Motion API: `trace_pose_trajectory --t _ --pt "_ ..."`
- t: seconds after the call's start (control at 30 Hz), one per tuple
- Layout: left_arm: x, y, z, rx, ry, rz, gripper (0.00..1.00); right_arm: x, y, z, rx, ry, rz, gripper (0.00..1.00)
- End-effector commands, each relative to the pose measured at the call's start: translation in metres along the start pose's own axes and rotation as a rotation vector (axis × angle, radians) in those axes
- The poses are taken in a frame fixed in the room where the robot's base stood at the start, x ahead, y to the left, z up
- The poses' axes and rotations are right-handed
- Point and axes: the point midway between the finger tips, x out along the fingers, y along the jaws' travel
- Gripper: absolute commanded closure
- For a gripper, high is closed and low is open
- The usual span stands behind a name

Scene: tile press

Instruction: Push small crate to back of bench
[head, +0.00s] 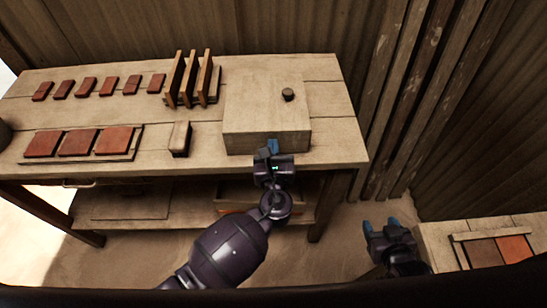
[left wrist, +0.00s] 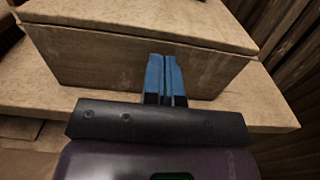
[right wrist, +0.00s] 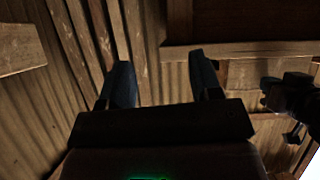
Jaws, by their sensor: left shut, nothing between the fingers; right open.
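The small crate (head: 255,108) is a pale wooden box with a flat lid and a dark round knob on top. It stands on the right part of the wooden bench (head: 335,140). My left gripper (head: 272,146) is shut and empty, with its blue fingertips at the crate's front face. In the left wrist view the fingers (left wrist: 164,72) stand upright before the crate front (left wrist: 110,62); whether they touch it I cannot tell. My right gripper (head: 381,228) is open and empty, low to the right of the bench; its spread fingers also show in the right wrist view (right wrist: 163,85).
Upright wooden slats in a rack (head: 188,80) stand left of the crate. A small block (head: 180,138), a tray of red tiles (head: 133,150) and several small red tiles (head: 108,86) lie further left. A corrugated wall rises behind. Another table (head: 440,245) stands at lower right.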

Motion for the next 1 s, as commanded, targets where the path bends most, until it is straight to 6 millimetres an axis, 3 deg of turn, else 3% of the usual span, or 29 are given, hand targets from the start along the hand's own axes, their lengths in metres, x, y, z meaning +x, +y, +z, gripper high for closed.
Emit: trace_pose_trajectory --t 0.53,1.0 --pt "0.01 0.0 0.0 -0.001 0.0 0.001 1.0 -0.004 0.001 0.013 0.003 -0.025 0.003 0.42" --pt "0.1 0.0 -0.002 0.001 -0.001 0.001 1.0 0.01 -0.003 0.021 0.002 -0.012 -0.001 0.42"
